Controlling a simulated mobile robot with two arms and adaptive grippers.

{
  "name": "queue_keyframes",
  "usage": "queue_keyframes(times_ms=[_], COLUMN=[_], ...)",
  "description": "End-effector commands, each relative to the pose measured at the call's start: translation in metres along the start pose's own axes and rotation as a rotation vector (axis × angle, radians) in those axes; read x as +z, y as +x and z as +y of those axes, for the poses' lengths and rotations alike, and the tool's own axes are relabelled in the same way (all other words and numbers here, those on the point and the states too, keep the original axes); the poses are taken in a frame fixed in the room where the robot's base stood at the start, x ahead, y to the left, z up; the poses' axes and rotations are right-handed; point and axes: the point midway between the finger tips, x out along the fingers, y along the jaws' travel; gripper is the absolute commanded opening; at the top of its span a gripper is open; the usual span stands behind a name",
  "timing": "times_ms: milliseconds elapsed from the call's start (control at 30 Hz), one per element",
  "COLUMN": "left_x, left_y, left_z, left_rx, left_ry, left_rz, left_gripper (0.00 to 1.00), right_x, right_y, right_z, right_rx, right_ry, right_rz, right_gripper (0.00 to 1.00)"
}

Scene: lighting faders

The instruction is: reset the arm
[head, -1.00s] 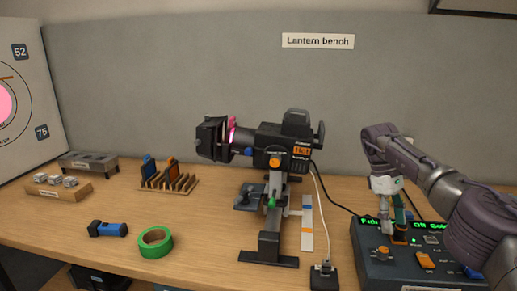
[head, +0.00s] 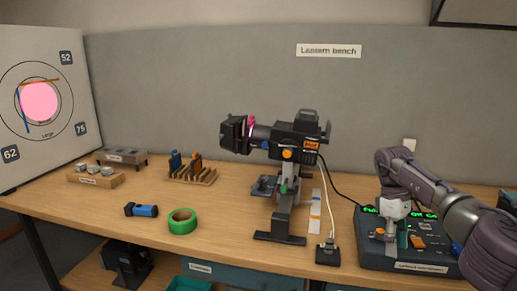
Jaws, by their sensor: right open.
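My right arm comes in from the right, and its gripper (head: 392,238) points down over the control console (head: 385,262) at the right end of the bench. The gripper is open. The console has a green lit display and orange and blue controls, partly hidden by my gripper and arm. I cannot tell whether the fingers touch a control. My left gripper is not in view. A black spotlight (head: 300,138) with a pink-lit front stands on a bench stand left of the console, aimed left.
A target board (head: 70,75) with a pink light disc stands at the left. Green tape (head: 182,222), a blue torch (head: 141,210), a slotted wooden rack (head: 192,174) and a block holder (head: 97,180) lie on the bench. A black power box (head: 327,253) sits beside the console.

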Motion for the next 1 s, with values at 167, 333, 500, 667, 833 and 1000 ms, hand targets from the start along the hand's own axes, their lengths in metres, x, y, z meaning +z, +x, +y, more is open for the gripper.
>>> queue_keyframes(times_ms=[167, 333, 500, 667, 833, 1000], left_x=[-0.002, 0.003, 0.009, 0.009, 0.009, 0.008], left_y=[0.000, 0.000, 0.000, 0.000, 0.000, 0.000], left_z=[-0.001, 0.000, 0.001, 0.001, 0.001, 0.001], left_rx=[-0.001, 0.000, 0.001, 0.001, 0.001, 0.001], left_ry=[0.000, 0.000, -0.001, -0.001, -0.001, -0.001], left_rz=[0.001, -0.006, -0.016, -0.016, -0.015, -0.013], left_gripper=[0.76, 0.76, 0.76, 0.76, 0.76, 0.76], right_x=[-0.032, -0.072, -0.130, -0.200, -0.241, -0.226], right_y=[0.031, 0.070, 0.127, 0.195, 0.262, 0.372], right_z=[-0.016, -0.042, -0.090, -0.163, -0.200, -0.192], right_rx=[-0.063, -0.145, -0.264, -0.379, -0.307, -0.073], right_ry=[-0.135, -0.303, -0.515, -0.666, -0.518, -0.146], right_rz=[0.081, 0.209, 0.450, 0.896, 1.350, 1.476], right_gripper=[0.53, 0.53, 0.53, 0.53, 0.53, 0.53])
